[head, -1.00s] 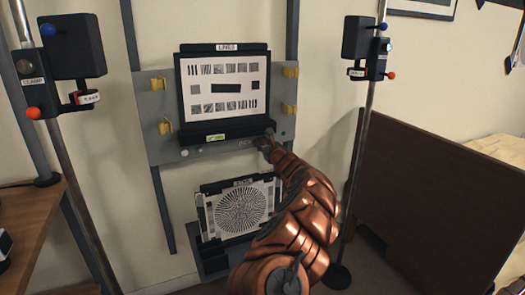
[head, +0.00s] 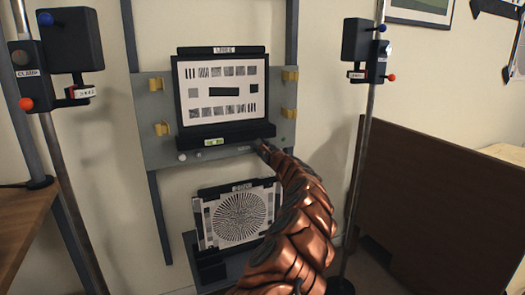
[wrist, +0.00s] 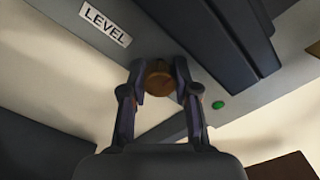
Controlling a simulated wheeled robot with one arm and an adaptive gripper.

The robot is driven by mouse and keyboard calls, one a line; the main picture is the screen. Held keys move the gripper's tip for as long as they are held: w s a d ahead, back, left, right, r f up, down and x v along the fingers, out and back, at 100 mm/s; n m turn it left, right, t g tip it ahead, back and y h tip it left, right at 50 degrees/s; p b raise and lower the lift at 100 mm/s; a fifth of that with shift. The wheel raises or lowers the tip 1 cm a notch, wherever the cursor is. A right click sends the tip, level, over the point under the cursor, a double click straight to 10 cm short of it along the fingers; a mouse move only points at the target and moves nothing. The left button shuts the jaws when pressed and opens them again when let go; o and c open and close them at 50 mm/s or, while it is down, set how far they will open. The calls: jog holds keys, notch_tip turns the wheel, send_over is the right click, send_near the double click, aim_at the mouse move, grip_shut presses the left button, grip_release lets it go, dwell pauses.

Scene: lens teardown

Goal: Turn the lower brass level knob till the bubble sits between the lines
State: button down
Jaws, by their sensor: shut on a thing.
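In the head view my gripper (head: 262,148) is at the board's lower edge, under the right end of the chart holder, and the knob is hidden there. The yellow-green level vial (head: 214,142) is on the ledge below the line chart (head: 222,92). It is too small to tell where the bubble sits.
A green button (wrist: 218,105) is right of the knob. Yellow clips (head: 290,108) flank the chart. A round star chart (head: 240,215) stands below. Clamp stands (head: 75,45) (head: 365,50) rise on both sides. A brown panel (head: 430,200) is at right.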

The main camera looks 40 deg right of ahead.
jog(key=shift+r, duration=0.1)
jog(key=c, duration=0.8)
grip_release()
jog(key=shift+c, duration=0.2)
jog(key=shift+s, duration=0.15)
jog(key=shift+v, duration=5.85)
